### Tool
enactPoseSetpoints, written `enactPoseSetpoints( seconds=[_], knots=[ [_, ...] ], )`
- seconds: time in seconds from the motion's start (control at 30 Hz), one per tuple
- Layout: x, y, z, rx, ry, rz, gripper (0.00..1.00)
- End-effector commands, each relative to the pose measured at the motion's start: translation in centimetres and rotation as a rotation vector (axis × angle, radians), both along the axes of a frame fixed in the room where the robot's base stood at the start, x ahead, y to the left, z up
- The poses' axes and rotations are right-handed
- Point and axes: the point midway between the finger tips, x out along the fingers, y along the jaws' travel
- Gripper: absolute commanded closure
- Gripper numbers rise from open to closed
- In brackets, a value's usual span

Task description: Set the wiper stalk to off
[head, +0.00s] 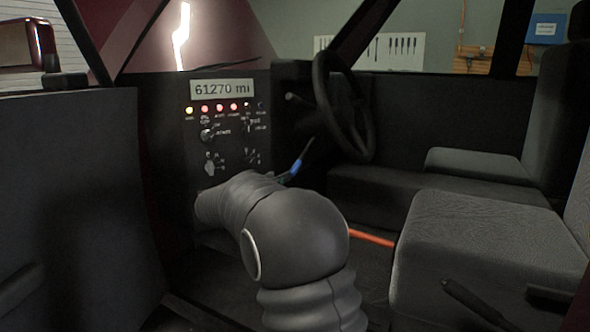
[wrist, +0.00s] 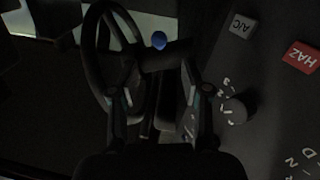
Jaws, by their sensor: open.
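A short stalk (head: 293,97) with a greyish tip stands out beside the steering wheel (head: 370,118) in the head view. In the wrist view a round blue tip (wrist: 159,40) shows near the steering wheel (wrist: 90,60); it looks like the stalk's end, but I cannot be sure. My gripper (wrist: 160,78) is open, its two dark fingers apart on either side of a dark gap below the blue tip. It does not appear to touch the tip. In the head view my arm hides most of the gripper. The stalk's setting marks are not readable.
A dash panel (head: 228,125) with knobs, lit lamps and a mileage display lies left of the wheel. In the wrist view an A/C button (wrist: 241,24), a red HAZ button (wrist: 301,57) and a round knob (wrist: 236,108) lie to the right. Seats (head: 480,245) stand at the right.

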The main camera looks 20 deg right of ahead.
Motion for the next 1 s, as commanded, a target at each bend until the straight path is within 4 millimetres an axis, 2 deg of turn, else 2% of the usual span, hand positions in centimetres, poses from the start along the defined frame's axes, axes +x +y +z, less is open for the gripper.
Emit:
enactPoseSetpoints(
  seconds=[0.03,0.2,0.5,0.7,0.97,1.0],
  knots=[
    [0.5,-1.0,0.1,0.0,0.0,-0.004,0.53],
    [2.2,-3.7,0.1,0.0,0.001,-0.003,0.53],
    [4.4,-7.3,0.1,0.0,0.001,-0.001,0.53],
    [4.9,-8.0,0.1,0.0,0.0,0.0,0.53],
    [5.0,-8.1,0.0,-0.001,0.001,0.0,0.53],
    [5.0,-8.1,0.0,-0.001,0.001,0.0,0.63]
  ],
)
